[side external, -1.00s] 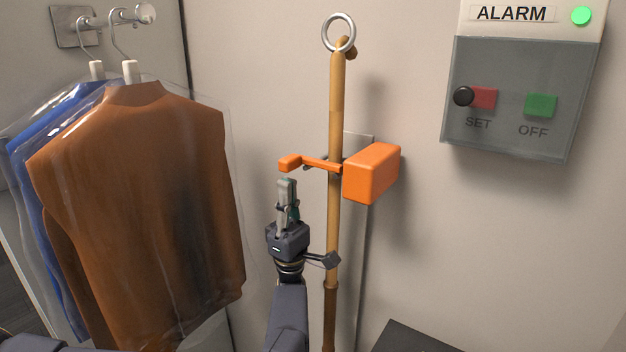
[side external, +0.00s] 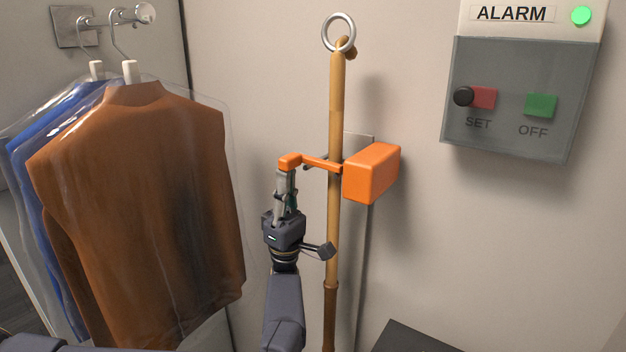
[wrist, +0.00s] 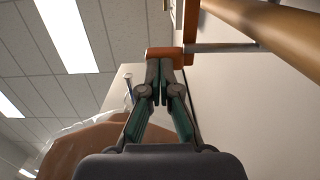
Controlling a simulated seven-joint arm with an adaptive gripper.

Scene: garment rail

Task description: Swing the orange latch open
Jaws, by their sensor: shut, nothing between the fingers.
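The orange latch (side external: 318,162) is a thin arm reaching left across the front of a wooden pole (side external: 336,110), with a small knob at its left end and an orange block (side external: 371,174) at its right. My gripper (side external: 286,174) is shut and empty, pointing up, with its fingertips just under or at the knob. In the wrist view the shut fingertips (wrist: 160,64) overlap the latch's orange end (wrist: 164,52); whether they touch it I cannot tell. The pole (wrist: 275,30) also crosses the upper right there.
Bagged garments, a brown one (side external: 140,190) in front of a blue one (side external: 45,150), hang from a wall rail (side external: 120,20) at left. An alarm box (side external: 520,95) with a clear cover is on the wall at right.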

